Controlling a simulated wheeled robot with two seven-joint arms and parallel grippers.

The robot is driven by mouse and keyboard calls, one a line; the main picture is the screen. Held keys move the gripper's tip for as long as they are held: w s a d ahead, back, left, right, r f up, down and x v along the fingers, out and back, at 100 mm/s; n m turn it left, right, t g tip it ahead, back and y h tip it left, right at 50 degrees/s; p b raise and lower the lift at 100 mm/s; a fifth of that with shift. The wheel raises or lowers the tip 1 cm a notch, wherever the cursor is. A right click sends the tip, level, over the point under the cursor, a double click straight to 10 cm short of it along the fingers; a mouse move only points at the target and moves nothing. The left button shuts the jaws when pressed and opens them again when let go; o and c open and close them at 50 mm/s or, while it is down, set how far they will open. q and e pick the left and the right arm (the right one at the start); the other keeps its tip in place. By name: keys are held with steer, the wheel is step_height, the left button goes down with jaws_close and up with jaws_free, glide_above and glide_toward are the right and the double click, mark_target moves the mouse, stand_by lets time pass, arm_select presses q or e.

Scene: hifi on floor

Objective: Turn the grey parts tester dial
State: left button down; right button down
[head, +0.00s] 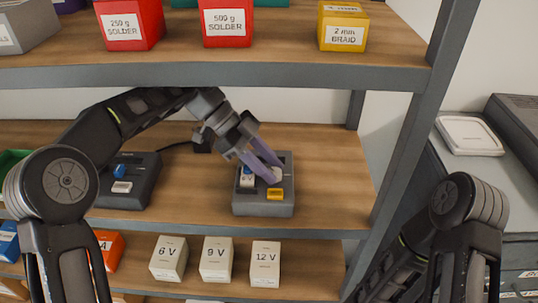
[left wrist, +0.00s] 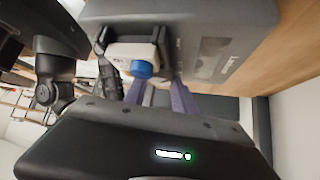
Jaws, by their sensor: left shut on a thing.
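The grey parts tester (head: 263,209) stands on the middle shelf in the head view. It has a pale dial (head: 278,175), a yellow block at its front and a blue and white part at its left. My left gripper (head: 272,172) reaches down from the upper left, its purple fingers shut on the dial. The fingers partly hide the dial. In the left wrist view the tester's dark body (left wrist: 220,30) fills the top, with the blue and white part (left wrist: 142,66) near the fingers (left wrist: 157,98). My right gripper is not in view.
A second dark device (head: 130,181) with a blue switch stands left on the same shelf. The upper shelf edge (head: 220,75) runs close above my left arm. Below are white boxes marked 6 V, 9 V (head: 216,260) and 12 V. A shelf post (head: 410,140) stands at the right.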

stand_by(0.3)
arm_select(q)
steer(key=c, duration=1.3)
jaws_free()
